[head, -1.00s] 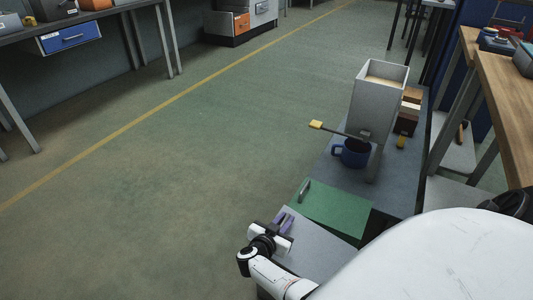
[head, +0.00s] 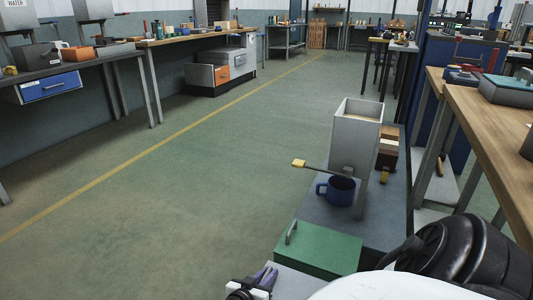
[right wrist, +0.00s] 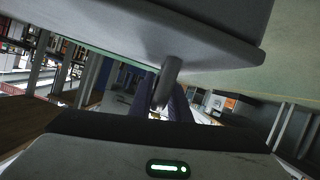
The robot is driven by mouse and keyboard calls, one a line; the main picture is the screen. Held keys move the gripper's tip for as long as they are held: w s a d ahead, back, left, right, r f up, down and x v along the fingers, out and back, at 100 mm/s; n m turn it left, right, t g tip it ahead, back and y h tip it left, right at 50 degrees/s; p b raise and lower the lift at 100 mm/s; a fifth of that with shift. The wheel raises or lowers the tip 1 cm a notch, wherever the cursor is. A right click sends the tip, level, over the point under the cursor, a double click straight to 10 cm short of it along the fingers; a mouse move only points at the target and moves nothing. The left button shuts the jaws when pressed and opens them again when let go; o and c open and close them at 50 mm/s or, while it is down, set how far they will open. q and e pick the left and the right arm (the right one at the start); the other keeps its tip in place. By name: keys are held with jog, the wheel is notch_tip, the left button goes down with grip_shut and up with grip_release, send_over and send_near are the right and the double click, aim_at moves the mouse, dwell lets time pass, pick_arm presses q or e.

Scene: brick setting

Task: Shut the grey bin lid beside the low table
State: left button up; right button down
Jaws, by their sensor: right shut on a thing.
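The grey lid (head: 296,284) shows in part at the bottom of the head view, in front of the green box. In the right wrist view the grey lid (right wrist: 130,25) fills the top as a flat slab, with a short bar handle (right wrist: 170,72) projecting from it. My right gripper (head: 265,275) has purple fingers at the lid's left edge. In the right wrist view its fingers are shut on the handle. The lid's exact tilt and the bin under it are hidden. The low table (head: 385,228) stands just beyond. My left gripper is out of view.
On the table are a blue mug (head: 338,190), a tall grey container (head: 352,140) and stacked blocks (head: 388,150). A wooden bench (head: 500,125) is at right. Floor at left is clear.

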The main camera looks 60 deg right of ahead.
jog(key=c, duration=1.8)
grip_release()
jog(key=shift+s+d+f+g, duration=0.15)
jog(key=shift+s+f+g, duration=0.15)
jog(key=shift+s, duration=0.25)
jog(key=shift+w, duration=0.1)
jog(key=shift+a+r, duration=0.1)
jog(key=shift+a, duration=0.15)
jog(key=p+v, duration=0.4)
jog(key=v, duration=0.4)
jog(key=shift+a+r, duration=0.25)
jog(key=shift+r, duration=0.05)
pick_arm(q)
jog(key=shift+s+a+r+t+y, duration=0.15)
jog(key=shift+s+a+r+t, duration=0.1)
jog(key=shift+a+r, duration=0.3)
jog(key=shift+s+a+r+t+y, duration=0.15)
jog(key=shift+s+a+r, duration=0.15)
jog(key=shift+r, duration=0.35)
pick_arm(e)
jog(key=shift+a+r, duration=0.2)
jog(key=shift+a, duration=0.45)
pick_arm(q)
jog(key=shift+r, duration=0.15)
pick_arm(e)
jog(key=shift+r, duration=0.15)
